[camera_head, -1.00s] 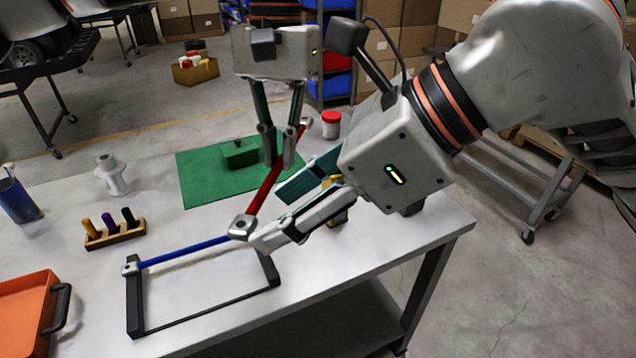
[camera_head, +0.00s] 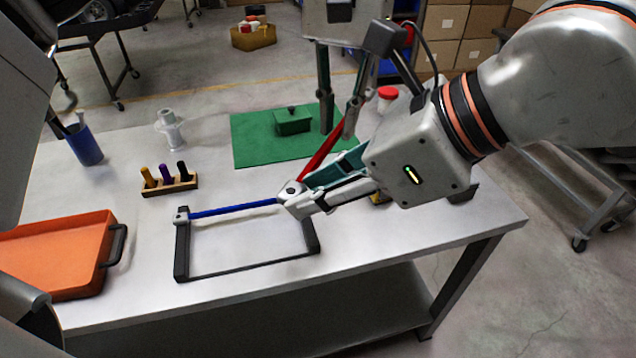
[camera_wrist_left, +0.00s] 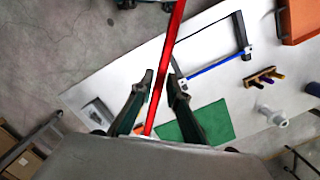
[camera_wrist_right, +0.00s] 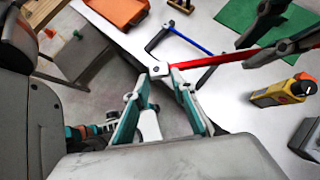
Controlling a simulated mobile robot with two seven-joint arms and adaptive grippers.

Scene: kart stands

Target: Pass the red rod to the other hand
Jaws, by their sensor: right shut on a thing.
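The red rod (camera_head: 322,157) slants up from my right gripper (camera_head: 308,197) toward my left gripper (camera_head: 338,127). My right gripper is shut on the rod near its lower end, where a pale fitting shows in the right wrist view (camera_wrist_right: 158,70). My left gripper is open, with its fingers pointing down. In the left wrist view, the rod (camera_wrist_left: 167,55) runs between the two left fingertips (camera_wrist_left: 164,82); whether either touches it is unclear. The rod's upper end is partly hidden by the left fingers in the head view.
A black frame with a blue rod (camera_head: 235,209) lies on the white table (camera_head: 145,235). An orange tray (camera_head: 60,250), a peg rack (camera_head: 168,184), a blue cup (camera_head: 84,145) and a white fitting (camera_head: 170,130) stand left. A green mat (camera_head: 255,150) lies behind; a yellow tool (camera_wrist_right: 283,93) is at right.

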